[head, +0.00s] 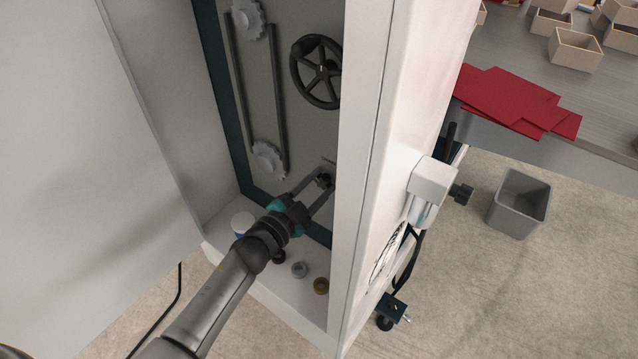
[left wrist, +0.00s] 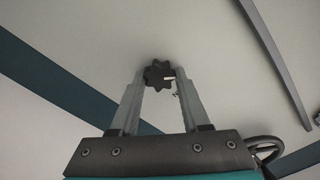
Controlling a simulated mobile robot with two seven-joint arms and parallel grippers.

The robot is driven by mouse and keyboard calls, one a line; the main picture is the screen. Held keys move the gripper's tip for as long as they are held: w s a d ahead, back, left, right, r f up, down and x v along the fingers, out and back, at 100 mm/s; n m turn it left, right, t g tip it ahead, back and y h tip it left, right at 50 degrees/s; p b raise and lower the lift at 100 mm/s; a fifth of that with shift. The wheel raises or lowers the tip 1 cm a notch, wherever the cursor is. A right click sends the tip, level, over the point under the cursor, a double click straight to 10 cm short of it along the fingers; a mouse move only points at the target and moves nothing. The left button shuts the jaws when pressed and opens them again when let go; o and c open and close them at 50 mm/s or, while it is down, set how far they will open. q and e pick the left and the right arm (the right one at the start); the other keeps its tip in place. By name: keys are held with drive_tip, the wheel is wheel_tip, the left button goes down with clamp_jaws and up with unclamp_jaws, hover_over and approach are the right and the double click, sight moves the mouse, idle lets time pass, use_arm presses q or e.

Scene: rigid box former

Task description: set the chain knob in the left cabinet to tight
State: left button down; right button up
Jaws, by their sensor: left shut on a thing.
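The chain knob (head: 323,180) is a small black lobed knob low on the back panel of the open left cabinet (head: 293,150). In the left wrist view the knob (left wrist: 158,75) sits between the fingertips, with a light pointer mark on its right side. My left gripper (head: 321,182) reaches into the cabinet and is shut on the knob; it also shows in the left wrist view (left wrist: 160,80). The scale around the knob is too small to read. My right gripper is in neither view.
A chain with two sprockets (head: 268,160) and a black handwheel (head: 318,72) are above the knob. A white-lidded jar (head: 242,224) and small round parts (head: 299,269) lie on the cabinet floor. The open door (head: 130,130) stands left and the cabinet's side wall (head: 375,150) right.

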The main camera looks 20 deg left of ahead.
use_arm(q)
drive_tip(key=m, duration=0.2)
drive_tip(key=shift+m, duration=0.4)
drive_tip(key=m, duration=0.2)
drive_tip(key=shift+f+m+b, duration=0.1)
drive_tip(key=shift+m+b, duration=0.25)
drive_tip(key=shift+m, duration=0.05)
drive_tip(key=m, duration=0.2)
drive_tip(key=shift+m+b, duration=0.3)
drive_tip(key=shift+d+m, duration=0.1)
drive_tip(key=shift+m, duration=0.6)
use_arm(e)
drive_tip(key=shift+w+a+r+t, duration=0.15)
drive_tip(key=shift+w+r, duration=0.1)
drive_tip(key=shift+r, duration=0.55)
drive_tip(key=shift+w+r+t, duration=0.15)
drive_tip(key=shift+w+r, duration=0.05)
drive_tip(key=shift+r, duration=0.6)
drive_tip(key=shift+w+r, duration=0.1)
use_arm(q)
drive_tip(key=shift+c, duration=1.9)
unclamp_jaws()
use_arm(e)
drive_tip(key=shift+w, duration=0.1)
use_arm(q)
drive_tip(key=shift+s, duration=0.15)
